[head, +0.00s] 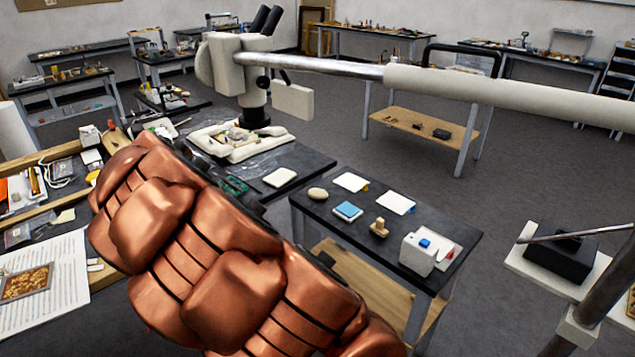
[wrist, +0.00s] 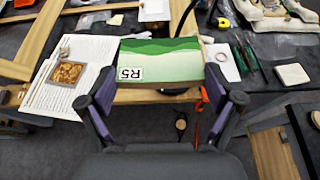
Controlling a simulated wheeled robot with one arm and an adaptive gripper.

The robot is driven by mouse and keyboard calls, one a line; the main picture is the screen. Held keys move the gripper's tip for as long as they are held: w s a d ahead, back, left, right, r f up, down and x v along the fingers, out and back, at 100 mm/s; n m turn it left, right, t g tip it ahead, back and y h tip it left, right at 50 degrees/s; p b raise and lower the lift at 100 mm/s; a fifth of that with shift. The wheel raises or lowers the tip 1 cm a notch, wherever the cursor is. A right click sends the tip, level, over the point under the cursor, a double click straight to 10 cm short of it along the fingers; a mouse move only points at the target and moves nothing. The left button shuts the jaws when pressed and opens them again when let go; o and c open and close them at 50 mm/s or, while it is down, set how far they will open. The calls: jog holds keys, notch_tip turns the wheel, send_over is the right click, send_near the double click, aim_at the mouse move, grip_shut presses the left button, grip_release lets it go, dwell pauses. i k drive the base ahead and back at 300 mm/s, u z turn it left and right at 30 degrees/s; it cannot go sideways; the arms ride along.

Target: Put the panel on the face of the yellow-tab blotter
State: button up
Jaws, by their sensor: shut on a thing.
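My gripper (wrist: 160,98) shows in the wrist view, its purple-padded fingers shut on the panel (wrist: 160,62). The panel is painted in green bands, with a white label reading R5 at its left. It is held above the floor and bench edge, apart from any blotter. In the head view my copper-coloured arm hides the gripper. White blotters lie on the small dark table: one at the back (head: 350,181) and one to its right (head: 395,202). The back one seems to have the yellow tab, but the tabs are too small to be sure.
The small table (head: 335,226) also bears a blue pad (head: 347,211), an oval stone (head: 317,193), a wooden block (head: 379,227) and a white box (head: 418,254). A microscope (head: 250,80) with a long boom stands behind. A printed sheet (head: 45,285) lies at left.

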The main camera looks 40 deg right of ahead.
aim_at(352, 181)
jog(key=u, duration=1.4)
jog(key=k, duration=0.7)
jog(key=z, duration=1.4)
jog(key=i, duration=0.9)
jog(key=z, duration=0.05)
